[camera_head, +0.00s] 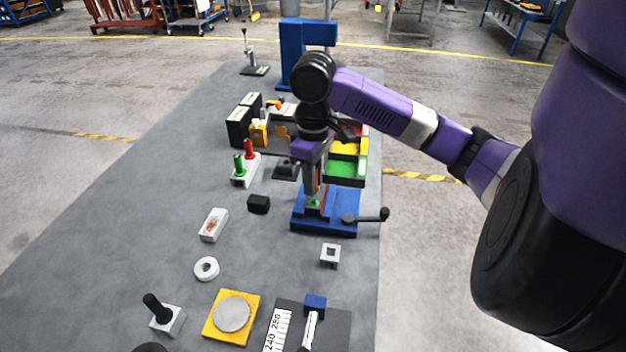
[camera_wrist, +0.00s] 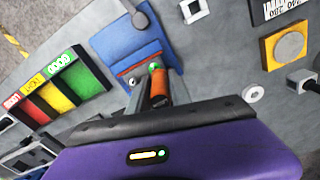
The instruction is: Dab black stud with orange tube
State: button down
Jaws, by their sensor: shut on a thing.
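My gripper (camera_head: 315,198) points down over the blue vise (camera_head: 340,222) and is shut on the orange tube (camera_wrist: 158,88). In the head view the tube is mostly hidden by my gripper. A small green spot (camera_wrist: 153,66) shows at the far end of the tube; I cannot tell if it belongs to the tube or to the vise. The black stud (camera_head: 153,302) stands tilted in a white block (camera_head: 170,322) at the front left of the table, well apart from my gripper. In the wrist view the stud (camera_wrist: 312,85) is at the right edge.
A yellow plate with a grey disc (camera_head: 232,315), a white ring (camera_head: 206,268) and a square white nut (camera_head: 330,255) lie between vise and stud. Red and green pegs (camera_head: 240,167), a black block (camera_head: 259,204) and coloured bins (camera_head: 345,169) stand farther back. The left table side is clear.

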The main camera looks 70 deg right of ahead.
jog(key=shift+r+p, duration=1.1)
jog(key=shift+r, duration=0.35)
